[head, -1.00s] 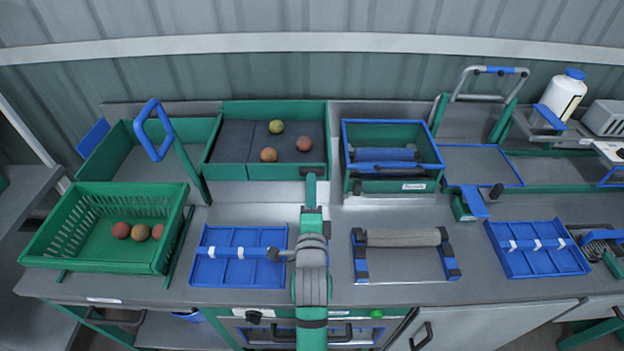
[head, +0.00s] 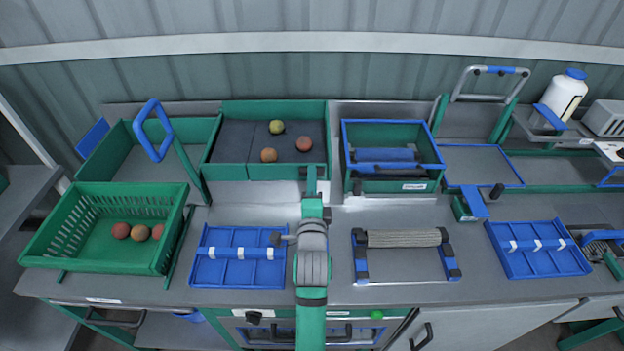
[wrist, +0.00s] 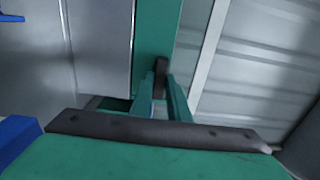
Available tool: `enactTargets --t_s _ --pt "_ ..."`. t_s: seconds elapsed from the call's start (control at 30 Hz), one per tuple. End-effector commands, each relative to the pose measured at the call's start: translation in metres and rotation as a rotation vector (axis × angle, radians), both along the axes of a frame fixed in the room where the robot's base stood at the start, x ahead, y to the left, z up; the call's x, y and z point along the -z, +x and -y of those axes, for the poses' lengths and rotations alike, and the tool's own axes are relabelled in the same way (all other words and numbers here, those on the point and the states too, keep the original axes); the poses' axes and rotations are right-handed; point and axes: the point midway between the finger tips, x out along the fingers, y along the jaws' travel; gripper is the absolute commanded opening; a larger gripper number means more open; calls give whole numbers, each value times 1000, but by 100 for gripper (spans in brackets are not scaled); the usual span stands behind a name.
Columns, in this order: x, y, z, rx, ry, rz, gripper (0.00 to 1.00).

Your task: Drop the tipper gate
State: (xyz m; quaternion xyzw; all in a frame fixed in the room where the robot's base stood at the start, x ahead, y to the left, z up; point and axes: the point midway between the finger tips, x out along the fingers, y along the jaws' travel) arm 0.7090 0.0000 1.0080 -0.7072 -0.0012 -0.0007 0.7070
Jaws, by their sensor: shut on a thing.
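The tipper is a green-walled tray with a dark bed (head: 232,142). One yellow-green and two reddish tomatoes (head: 276,127) lie on the bed. Its green front panel, the gate (head: 275,172), stands upright along the near edge. A small black handle sits at the gate's right end, largely hidden by my gripper in the head view. My gripper (head: 311,184) reaches forward to it. In the wrist view, my two green fingers (wrist: 163,98) are shut on the black handle (wrist: 161,74), in front of the green gate panel (wrist: 157,30).
A green crate (head: 100,258) with several tomatoes stands at the left. Blue trays (head: 208,272) and a roller frame (head: 404,237) lie on the near bench. A green and blue bin (head: 395,186) stands right of the tipper. Bare bench (head: 250,214) shows below the gate.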

Motion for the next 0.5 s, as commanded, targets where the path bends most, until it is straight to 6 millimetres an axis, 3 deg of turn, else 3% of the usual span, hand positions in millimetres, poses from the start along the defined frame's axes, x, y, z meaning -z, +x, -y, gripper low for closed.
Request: enactTargets --t_s 0.5 --pt "7 -6 1 2 -1 131 0"
